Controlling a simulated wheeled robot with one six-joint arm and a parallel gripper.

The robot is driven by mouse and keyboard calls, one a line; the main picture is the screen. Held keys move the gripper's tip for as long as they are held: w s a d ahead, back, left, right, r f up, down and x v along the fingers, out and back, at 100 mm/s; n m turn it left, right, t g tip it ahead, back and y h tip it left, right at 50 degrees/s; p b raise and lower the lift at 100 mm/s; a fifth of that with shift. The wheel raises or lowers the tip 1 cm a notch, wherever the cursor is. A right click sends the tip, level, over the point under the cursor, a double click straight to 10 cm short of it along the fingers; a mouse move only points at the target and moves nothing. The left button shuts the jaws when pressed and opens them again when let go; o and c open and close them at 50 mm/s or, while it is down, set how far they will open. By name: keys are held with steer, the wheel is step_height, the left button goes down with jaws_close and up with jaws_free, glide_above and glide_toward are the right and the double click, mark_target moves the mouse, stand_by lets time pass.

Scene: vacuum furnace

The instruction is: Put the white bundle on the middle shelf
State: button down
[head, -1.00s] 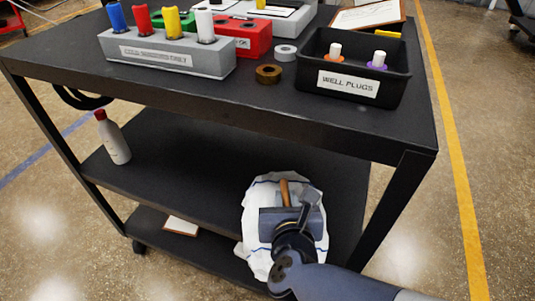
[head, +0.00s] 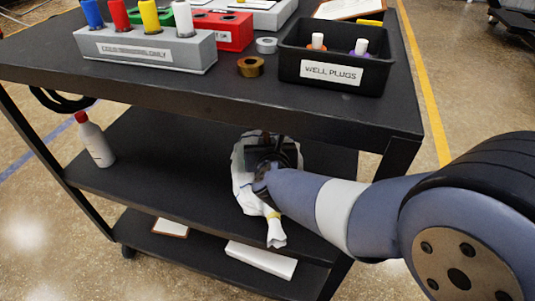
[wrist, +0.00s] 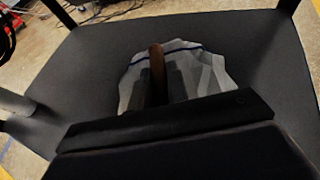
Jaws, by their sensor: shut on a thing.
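The white bundle (head: 241,185), cloth with a blue stripe and a yellowish band near its tail, shows at the right part of the cart's middle shelf (head: 175,160). My gripper (head: 270,150) is shut on it, with a brown stick-like part (wrist: 157,70) between the fingers in the wrist view. The bundle (wrist: 207,75) appears over the dark shelf surface there. Its tail overlaps the shelf's front edge in the head view. My gripper and arm hide much of it. I cannot tell whether it touches the shelf.
A white bottle with a red cap (head: 95,140) stands at the middle shelf's left end. The top shelf (head: 200,85) is close above my gripper. A right-hand leg (head: 392,165) stands beside my arm. The shelf between bottle and bundle is clear. The bottom shelf holds a white block (head: 260,260).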

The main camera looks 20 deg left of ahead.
steer(key=shift+f+b, duration=0.95)
steer(key=shift+f, duration=0.7)
steer(key=shift+f, duration=0.15)
steer(key=c, duration=1.4)
jaws_free()
steer(key=shift+f, duration=0.1)
steer(key=shift+o, duration=0.2)
steer(key=shift+r, duration=0.2)
steer(key=p+v, duration=0.2)
steer(key=v, duration=0.8)
steer(key=shift+s+r+p, duration=0.2)
steer(key=shift+s+p, duration=0.05)
steer(key=shift+p, duration=0.1)
steer(key=shift+v, duration=0.75)
